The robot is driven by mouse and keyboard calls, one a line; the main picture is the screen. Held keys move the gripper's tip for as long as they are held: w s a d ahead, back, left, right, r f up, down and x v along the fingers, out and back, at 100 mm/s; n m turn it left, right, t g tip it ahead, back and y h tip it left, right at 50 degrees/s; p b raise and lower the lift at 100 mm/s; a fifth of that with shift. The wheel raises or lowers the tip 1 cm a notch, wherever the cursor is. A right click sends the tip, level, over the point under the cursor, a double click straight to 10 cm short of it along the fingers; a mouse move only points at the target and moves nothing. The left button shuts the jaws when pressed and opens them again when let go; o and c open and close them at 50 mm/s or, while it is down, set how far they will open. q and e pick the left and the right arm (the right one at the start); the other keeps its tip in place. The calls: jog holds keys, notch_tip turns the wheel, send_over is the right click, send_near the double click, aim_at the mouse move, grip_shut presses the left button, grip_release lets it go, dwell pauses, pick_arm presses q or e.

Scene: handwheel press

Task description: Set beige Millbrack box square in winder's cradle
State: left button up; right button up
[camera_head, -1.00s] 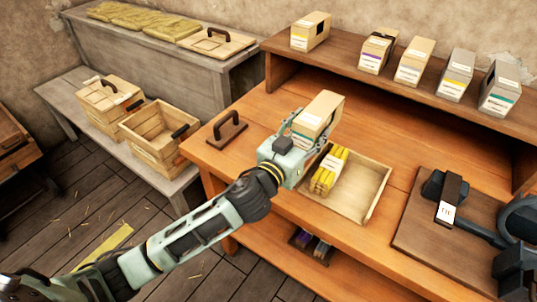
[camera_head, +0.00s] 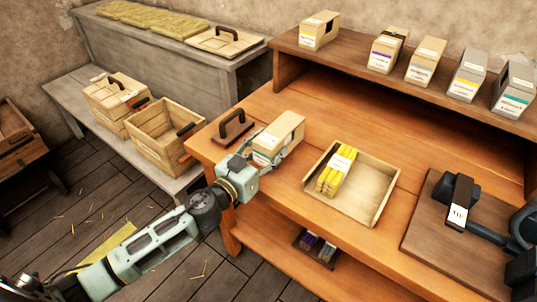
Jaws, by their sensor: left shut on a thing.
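My left gripper (camera_head: 268,156) is shut on a beige box (camera_head: 284,129) with a white label on its near end; the label's words are too small to read. The gripper's fingers lie along the box's sides and hide its lower part. The box is over the left part of the orange-brown bench (camera_head: 283,203); I cannot tell whether it touches the top. I cannot make out for certain which thing is the winder's cradle. My right gripper is not in view.
A dark brown handled block (camera_head: 233,130) stands close left of the box. A shallow wooden tray (camera_head: 375,190) holds yellow bundles (camera_head: 335,173). A dark tagged device (camera_head: 461,196) sits at right. Several boxes stand on the back shelf (camera_head: 345,62). Crates (camera_head: 165,135) stand left.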

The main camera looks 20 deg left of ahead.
pick_arm(q)
jog(key=shift+f, duration=0.6)
jog(key=shift+f, duration=0.2)
jog(key=o, duration=1.2)
